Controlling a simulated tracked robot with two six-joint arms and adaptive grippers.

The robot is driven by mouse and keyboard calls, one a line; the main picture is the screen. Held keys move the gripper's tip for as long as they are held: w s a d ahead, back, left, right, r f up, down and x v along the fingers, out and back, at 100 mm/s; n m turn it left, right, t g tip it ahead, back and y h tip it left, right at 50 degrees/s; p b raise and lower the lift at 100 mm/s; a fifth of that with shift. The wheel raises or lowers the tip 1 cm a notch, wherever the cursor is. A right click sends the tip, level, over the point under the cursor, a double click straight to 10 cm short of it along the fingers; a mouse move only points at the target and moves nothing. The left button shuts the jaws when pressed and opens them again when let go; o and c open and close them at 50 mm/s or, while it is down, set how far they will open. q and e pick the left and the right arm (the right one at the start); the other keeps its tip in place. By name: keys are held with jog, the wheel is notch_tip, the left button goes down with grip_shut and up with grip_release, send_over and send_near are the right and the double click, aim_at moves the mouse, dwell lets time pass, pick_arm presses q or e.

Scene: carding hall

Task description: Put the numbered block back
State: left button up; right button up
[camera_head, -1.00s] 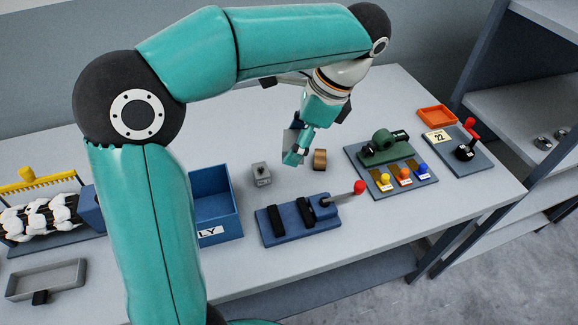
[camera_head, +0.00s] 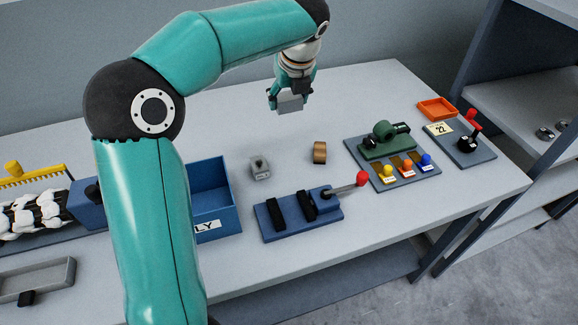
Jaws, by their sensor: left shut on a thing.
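My left gripper (camera_head: 289,104) is shut on a grey block (camera_head: 291,101), held above the back part of the table. No number on the held block can be read from here. A small grey piece with a knob and a label (camera_head: 260,169) stands on the table below and left of the gripper. A card reading 22 (camera_head: 440,129) lies on the grey board (camera_head: 470,159) at the right. My right gripper is not in view.
A brown ring (camera_head: 319,152) stands mid-table. A blue fixture with a red-knobbed lever (camera_head: 300,216) and a blue bin (camera_head: 215,212) are in front. A green device board (camera_head: 392,178) and orange tray (camera_head: 436,108) are to the right. The back of the table is clear.

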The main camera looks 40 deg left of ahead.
aim_at(286, 163)
pick_arm(q)
jog(key=f+b, duration=0.2)
jog(key=f, duration=1.7)
jog(key=shift+s, duration=0.2)
jog(key=shift+f, duration=0.2)
jog(key=o, duration=1.5)
jog(key=shift+o, duration=0.2)
jog(key=shift+r, duration=0.15)
jog(key=shift+d+r, duration=0.2)
jog(key=shift+r, duration=0.35)
jog(key=v, duration=1.1)
jog(key=shift+p, duration=0.35)
